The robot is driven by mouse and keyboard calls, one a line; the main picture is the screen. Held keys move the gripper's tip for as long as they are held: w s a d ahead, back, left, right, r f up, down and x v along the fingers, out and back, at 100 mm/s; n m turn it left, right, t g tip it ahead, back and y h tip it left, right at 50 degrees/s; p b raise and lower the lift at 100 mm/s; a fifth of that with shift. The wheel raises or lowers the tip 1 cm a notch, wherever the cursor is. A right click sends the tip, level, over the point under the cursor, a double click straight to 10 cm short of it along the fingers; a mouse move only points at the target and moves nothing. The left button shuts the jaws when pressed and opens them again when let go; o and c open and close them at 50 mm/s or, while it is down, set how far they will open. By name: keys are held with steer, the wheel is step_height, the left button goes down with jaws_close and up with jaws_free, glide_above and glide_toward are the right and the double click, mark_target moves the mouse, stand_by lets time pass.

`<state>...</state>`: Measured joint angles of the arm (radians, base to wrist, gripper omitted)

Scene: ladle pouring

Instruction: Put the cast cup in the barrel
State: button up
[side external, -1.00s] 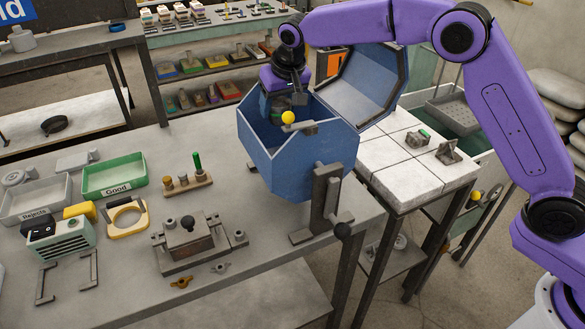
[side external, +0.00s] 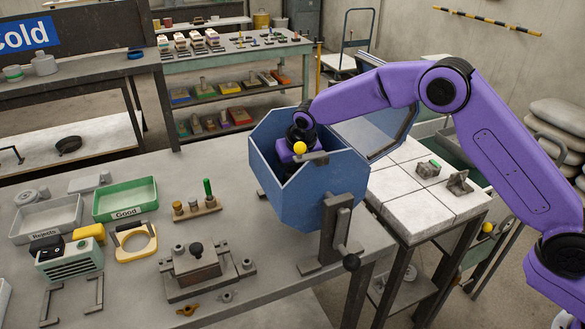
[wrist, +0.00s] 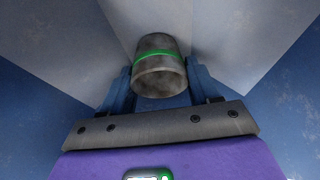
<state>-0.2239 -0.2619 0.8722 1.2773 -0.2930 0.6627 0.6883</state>
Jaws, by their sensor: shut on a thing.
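The barrel (side external: 300,203) is a blue faceted drum on a stand at the table's right end, with its top open and its lid (side external: 368,130) swung back to the right. My gripper (wrist: 159,86) reaches down through the opening; its fingertips are hidden behind the barrel wall in the side view. In the wrist view it is shut on the cast cup (wrist: 158,78), a rough grey cup with a green band, held between the two blue fingers. Pale inner walls of the barrel surround the cup. Whether the cup touches a wall or the bottom, I cannot tell.
A green tray (side external: 126,200) marked Good, a grey Rejects tray (side external: 48,220) and a clamp fixture (side external: 195,268) stand to the left. White slabs (side external: 425,212) lie at right.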

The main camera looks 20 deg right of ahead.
steer(key=o, duration=1.2)
steer(key=shift+c, duration=0.2)
steer(key=v, duration=0.5)
steer(key=shift+r, duration=0.4)
step_height(320, 180, up, 6)
steer(key=shift+r, duration=0.2)
steer(key=shift+r, duration=0.1)
